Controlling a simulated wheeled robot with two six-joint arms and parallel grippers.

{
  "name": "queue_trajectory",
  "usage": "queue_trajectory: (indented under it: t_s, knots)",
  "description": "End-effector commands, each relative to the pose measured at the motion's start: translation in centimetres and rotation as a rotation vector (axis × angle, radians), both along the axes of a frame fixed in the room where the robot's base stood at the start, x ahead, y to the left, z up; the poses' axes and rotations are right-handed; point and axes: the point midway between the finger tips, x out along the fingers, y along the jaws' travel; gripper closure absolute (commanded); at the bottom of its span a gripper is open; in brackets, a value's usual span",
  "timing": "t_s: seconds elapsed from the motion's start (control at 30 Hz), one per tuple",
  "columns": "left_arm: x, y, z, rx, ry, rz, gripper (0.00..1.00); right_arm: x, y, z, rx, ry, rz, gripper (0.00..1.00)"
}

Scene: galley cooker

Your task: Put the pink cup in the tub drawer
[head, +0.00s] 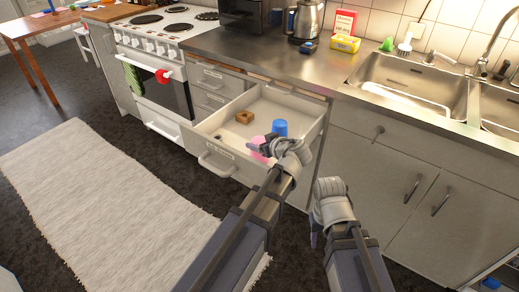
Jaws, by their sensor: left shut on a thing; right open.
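The tub drawer (216,121) is pulled open below the counter. The pink cup (259,145) shows at the drawer's front right, partly hidden by my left gripper (262,147). My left gripper is shut on the cup, over or inside the drawer; I cannot tell whether the cup touches the drawer floor. A blue cup (280,127) stands in the drawer just behind it. My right gripper (314,238) is open and empty, pointing down, outside the drawer to the right.
A small brown block (244,117) lies in the drawer, whose left part is clear. The white cooker (160,60) with a red item and green cloth stands left. The counter and sink (410,85) are behind right. A pale rug (110,200) covers the floor.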

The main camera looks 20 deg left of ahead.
Motion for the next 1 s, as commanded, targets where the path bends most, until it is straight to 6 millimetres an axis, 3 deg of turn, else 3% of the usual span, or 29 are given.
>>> queue_trajectory:
  t_s: [0.03, 0.37, 0.4, 0.63, 1.0]
  knots:
    - [0.0, 0.0, -0.67, 0.0, 0.0, 0.0, 0.84, 0.0, 0.0, -0.68, 0.0, 0.0, 0.0, 0.5]
    - [-0.01, 0.0, -0.66, 0.0, 0.0, 0.0, 0.84, 0.0, 0.0, -0.65, 0.0, 0.0, 0.0, 0.5]
    - [-0.01, 0.0, -0.7, 0.0, 0.0, 0.0, 0.27, 0.0, 0.0, -0.7, 0.0, 0.0, 0.0, 0.5]
    - [0.0, 0.0, -0.6, 0.0, 0.0, 0.0, 0.01, -0.01, 0.0, -0.59, 0.0, 0.0, 0.0, 0.5]
    - [0.0, 0.0, -0.31, 0.0, 0.0, 0.0, 0.0, 0.0, 0.0, -0.3, 0.0, 0.0, 0.0, 0.5]
